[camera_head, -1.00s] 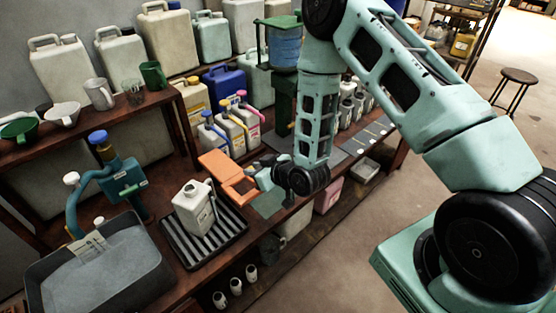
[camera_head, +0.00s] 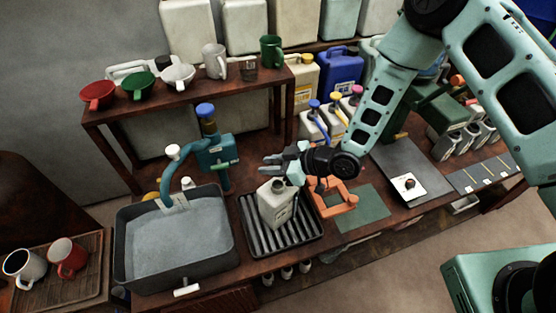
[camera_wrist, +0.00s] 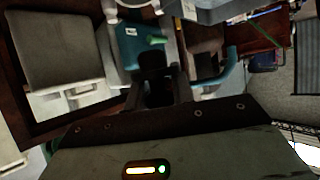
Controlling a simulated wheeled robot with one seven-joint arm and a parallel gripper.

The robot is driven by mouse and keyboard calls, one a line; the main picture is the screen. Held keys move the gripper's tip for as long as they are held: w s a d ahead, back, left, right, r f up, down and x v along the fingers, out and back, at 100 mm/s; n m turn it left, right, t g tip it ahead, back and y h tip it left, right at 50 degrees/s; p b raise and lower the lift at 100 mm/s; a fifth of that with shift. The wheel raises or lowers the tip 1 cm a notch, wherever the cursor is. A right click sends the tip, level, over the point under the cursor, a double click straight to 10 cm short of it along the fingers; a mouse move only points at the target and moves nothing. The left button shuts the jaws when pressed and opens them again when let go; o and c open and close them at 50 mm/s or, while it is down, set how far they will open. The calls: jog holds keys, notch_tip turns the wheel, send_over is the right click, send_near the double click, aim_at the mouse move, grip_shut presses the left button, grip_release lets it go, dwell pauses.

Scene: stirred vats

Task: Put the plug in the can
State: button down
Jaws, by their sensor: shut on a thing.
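The can (camera_head: 275,206) is a pale grey canister with a handle and an open neck. It stands upright on a ribbed black tray (camera_head: 262,238). My gripper (camera_head: 268,164) is above the can, with its fingers pointing left, apart from the neck. In the wrist view my gripper (camera_wrist: 153,84) is shut on a small dark thing, apparently the plug (camera_wrist: 152,62). It is dim there, and its shape is hard to make out. I cannot pick out the plug in the head view.
A grey basin (camera_head: 128,255) stands left of the tray, with a teal pump (camera_head: 216,160) behind it. An orange frame (camera_head: 333,200) lies close on the right. A shelf (camera_head: 185,98) with funnels and mugs stands behind. Several capped jugs (camera_head: 312,125) stand behind my gripper.

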aim_at(272, 182)
jog(key=shift+f+b, duration=1.45)
jog(key=shift+f, duration=1.15)
jog(key=shift+f+b, duration=0.15)
jog(key=shift+b, duration=0.2)
jog(key=shift+f+b, duration=0.45)
jog(key=shift+b, duration=0.2)
jog(key=c, duration=0.6)
grip_release()
jog(key=shift+o, duration=0.2)
jog(key=shift+r, duration=0.15)
jog(key=shift+r+p, duration=2.1)
jog(key=shift+r, duration=1.55)
